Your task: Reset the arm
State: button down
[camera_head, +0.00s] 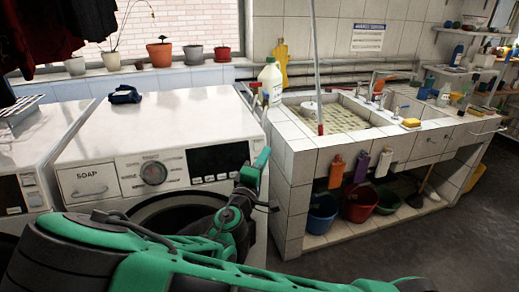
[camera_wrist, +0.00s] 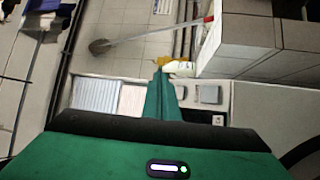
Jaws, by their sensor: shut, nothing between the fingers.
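My gripper (camera_head: 263,158) is green and black. In the head view it is raised in front of the right front corner of the washing machine (camera_head: 140,120), left of the tiled sink (camera_head: 300,148). In the wrist view my gripper (camera_wrist: 159,74) shows its green fingers pressed together, with nothing between them. My green and black arm crosses the bottom of the head view and hides part of the machine's door.
A white bottle (camera_head: 270,82) stands at the sink's left end. A pole with a red end (camera_head: 320,128) stands over the basin. Colored bottles (camera_head: 336,171) hang on the sink front, above buckets (camera_head: 322,213). Open floor (camera_head: 440,245) lies at the right.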

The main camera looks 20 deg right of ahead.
jog(key=s+d+f+m+g+h, duration=0.1)
jog(key=s+d+f+m+g, duration=0.1)
jog(key=d+m+g, duration=0.3)
jog(key=s+d+f+g, duration=0.2)
jog(key=s+d, duration=0.1)
jog(key=d, duration=0.4)
jog(key=s+d+f+m+g+h, duration=0.1)
jog(key=s+d+f+m+g, duration=0.1)
jog(key=d+m+g, duration=0.3)
jog(key=s+d+f+m+g+y, duration=0.4)
jog(key=s+d, duration=0.3)
jog(key=s, duration=0.4)
jog(key=s+a+r+m+y, duration=0.1)
jog(key=s+a+r+y, duration=0.1)
jog(key=s+r+y, duration=0.3)
jog(key=s+a+r+m+y, duration=0.1)
jog(key=s+a+r+y, duration=0.2)
jog(key=s, duration=1)
notch_tip(320, 180, up, 2)
jog(key=shift+r+y, duration=0.1)
jog(key=shift+y, duration=0.9)
